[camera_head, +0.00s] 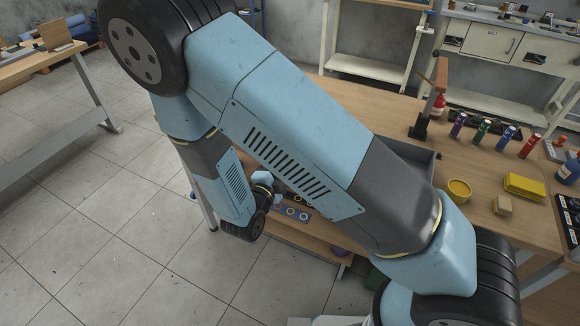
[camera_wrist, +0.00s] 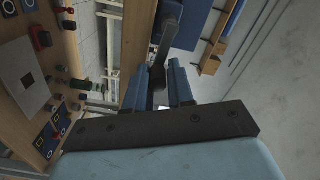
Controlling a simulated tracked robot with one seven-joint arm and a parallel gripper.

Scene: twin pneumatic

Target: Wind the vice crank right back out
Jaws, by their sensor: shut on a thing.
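In the wrist view my gripper (camera_wrist: 159,72) has its two blue fingers closed around the dark knob of the vice crank (camera_wrist: 165,38). The crank's grey arm runs up and slightly right in the picture from between the fingertips. A blue body (camera_wrist: 198,25), which looks like part of the vice, stands just beyond the crank. Most of the vice and its jaws are out of view, so I cannot tell how far open they are.
In the head view the wooden bench (camera_head: 450,150) carries a yellow bowl (camera_head: 459,190), a yellow block (camera_head: 525,186) and several small coloured bottles. A panel with coloured rings (camera_head: 291,210) shows below my arm. The tiled floor (camera_head: 110,220) at left is clear.

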